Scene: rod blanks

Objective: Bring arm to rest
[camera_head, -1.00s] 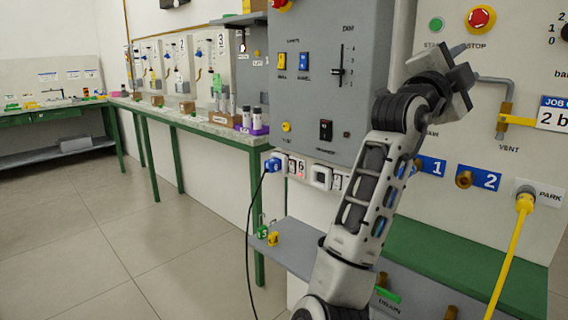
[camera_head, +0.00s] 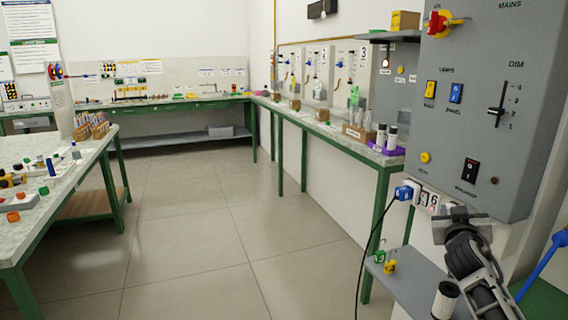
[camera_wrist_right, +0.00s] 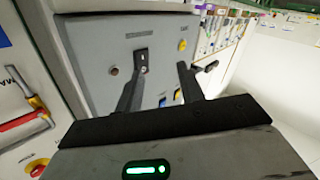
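My right arm enters the head view at the lower right. Its gripper (camera_head: 462,216) is in front of the lower part of the grey control panel (camera_head: 480,100), near the sockets; its fingers are hard to make out there. In the right wrist view the two dark fingers of the right gripper (camera_wrist_right: 160,72) stand apart with nothing between them. The panel with its black rocker switch (camera_wrist_right: 141,60) lies beyond them, apparently not touched. My left gripper is in neither view.
A grey shelf (camera_head: 405,285) with small green and yellow pieces is under the panel. A blue plug (camera_head: 404,193) with a hanging black cable is beside the gripper. A long green-legged bench (camera_head: 330,145) runs back along the wall. A table (camera_head: 60,190) stands left; open floor (camera_head: 190,220) lies between.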

